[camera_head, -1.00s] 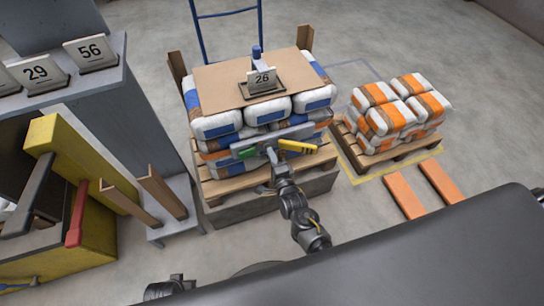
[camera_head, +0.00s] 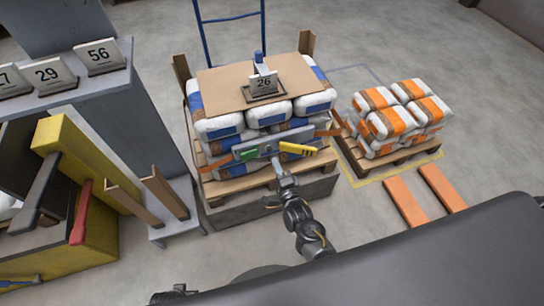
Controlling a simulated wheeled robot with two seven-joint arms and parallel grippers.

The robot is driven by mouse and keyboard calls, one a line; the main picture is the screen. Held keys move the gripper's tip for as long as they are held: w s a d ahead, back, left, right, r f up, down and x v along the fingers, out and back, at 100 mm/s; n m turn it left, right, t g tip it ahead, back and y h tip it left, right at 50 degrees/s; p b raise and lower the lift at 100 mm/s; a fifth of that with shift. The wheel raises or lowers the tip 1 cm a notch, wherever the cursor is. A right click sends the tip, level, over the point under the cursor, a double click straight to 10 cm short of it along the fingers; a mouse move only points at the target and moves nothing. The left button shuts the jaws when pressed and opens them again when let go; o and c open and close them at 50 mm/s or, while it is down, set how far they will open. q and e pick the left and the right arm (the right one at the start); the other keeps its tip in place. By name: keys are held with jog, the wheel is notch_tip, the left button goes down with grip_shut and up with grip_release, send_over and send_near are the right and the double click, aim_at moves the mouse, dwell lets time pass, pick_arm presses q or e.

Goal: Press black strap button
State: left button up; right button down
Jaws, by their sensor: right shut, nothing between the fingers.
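A grey bar-shaped panel (camera_head: 272,146) stands across the front of a stack of white and blue bags. It carries a green part (camera_head: 249,155) on its left and a yellow part (camera_head: 298,149) on its right. I cannot make out a black strap button on it at this size. My right gripper (camera_head: 276,164) is shut and empty, just below the middle of the panel; I cannot tell whether it touches it. My left gripper is not in view; only a dark bit of what may be my left arm shows at the bottom edge.
The bags rest on a wooden pallet (camera_head: 240,187), with a cardboard sheet (camera_head: 225,86) and a "26" sign (camera_head: 264,84) on top. Orange and white bags (camera_head: 400,118) stand on a pallet to the right. A yellow bin (camera_head: 95,235) and wooden posts stand left.

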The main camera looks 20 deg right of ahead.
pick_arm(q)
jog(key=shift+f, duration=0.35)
pick_arm(e)
jog(key=s, duration=0.8)
jog(key=shift+s+d+f, duration=0.2)
jog(key=shift+s+d, duration=0.05)
jog(key=shift+s, duration=0.1)
dwell(0.4)
